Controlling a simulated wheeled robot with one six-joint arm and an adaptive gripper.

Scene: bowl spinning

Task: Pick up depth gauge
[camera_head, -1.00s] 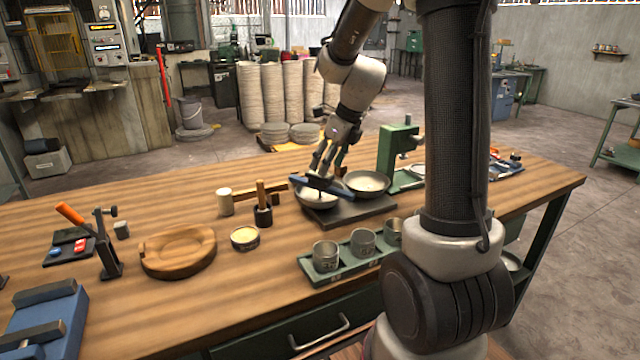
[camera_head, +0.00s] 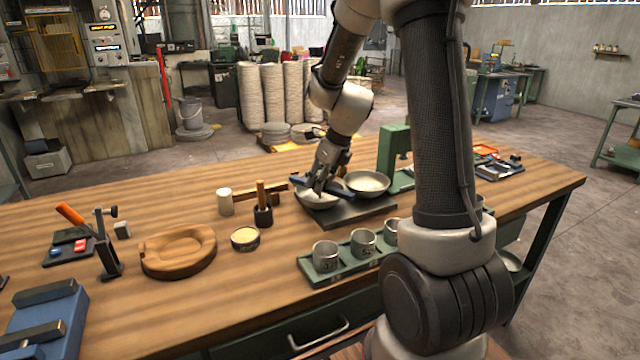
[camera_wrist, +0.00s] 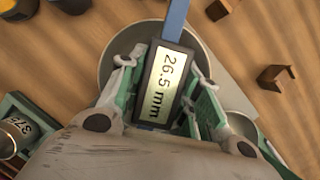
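The depth gauge (camera_head: 306,181) has a blue bar and lies across the rim of the left metal bowl (camera_head: 318,205). In the wrist view the gauge (camera_wrist: 164,88) shows a lit display reading 26.5 mm, with its blue bar running up out of the picture. My gripper (camera_head: 321,183) is down at the gauge over the bowl. In the wrist view my gripper (camera_wrist: 167,72) has one green finger on each side of the display housing, with narrow gaps seeming to show beside it. Part of the gauge is hidden by the gripper.
A second bowl (camera_head: 367,184) stands close on the right, on the same dark plate (camera_head: 350,217). A green press (camera_head: 391,150) rises behind it. A green tray (camera_head: 317,279) with metal cups is in front. A mallet (camera_head: 225,203) lies left; the left-front tabletop is partly clear.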

